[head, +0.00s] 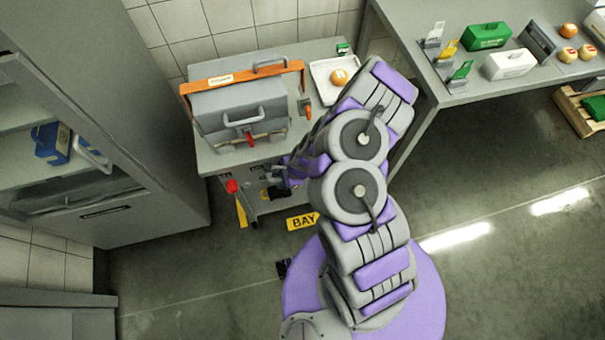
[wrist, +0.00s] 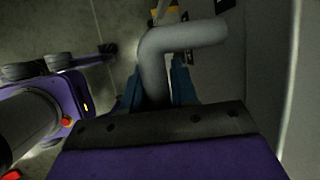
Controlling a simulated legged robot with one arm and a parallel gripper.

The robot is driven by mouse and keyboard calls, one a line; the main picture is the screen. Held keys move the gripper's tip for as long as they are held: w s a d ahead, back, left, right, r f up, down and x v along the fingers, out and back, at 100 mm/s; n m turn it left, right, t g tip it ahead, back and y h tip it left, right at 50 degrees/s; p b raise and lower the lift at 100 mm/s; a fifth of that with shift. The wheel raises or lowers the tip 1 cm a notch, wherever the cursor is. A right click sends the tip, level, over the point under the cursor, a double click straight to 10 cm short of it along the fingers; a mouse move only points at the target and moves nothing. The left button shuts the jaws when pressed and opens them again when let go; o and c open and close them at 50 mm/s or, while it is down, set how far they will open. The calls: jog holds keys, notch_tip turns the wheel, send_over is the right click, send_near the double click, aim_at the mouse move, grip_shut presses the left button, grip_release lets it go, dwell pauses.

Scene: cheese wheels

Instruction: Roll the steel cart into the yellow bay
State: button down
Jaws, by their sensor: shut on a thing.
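In the wrist view, my gripper's blue fingers are shut on a thick grey bent handle (wrist: 190,38). The handle's join to the cart is not clear. Most of the bay is hidden.
The grey bench (head: 213,160) bears a grey lidded box (head: 238,105) with an orange frame and a white tray (head: 323,88). A tall grey cabinet (head: 150,200) stands close on the left. Another table (head: 455,92) is at the right. Open floor lies in front.

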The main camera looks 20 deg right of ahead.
jog(key=shift+w+b, duration=1.05)
jog(key=shift+w, duration=1.1)
jog(key=shift+w+r+b, duration=0.1)
jog(key=shift+w+b, duration=0.4)
jog(key=shift+w, duration=0.2)
jog(key=c, duration=0.9)
grip_release()
jog(key=shift+w, duration=0.1)
jog(key=o, duration=0.6)
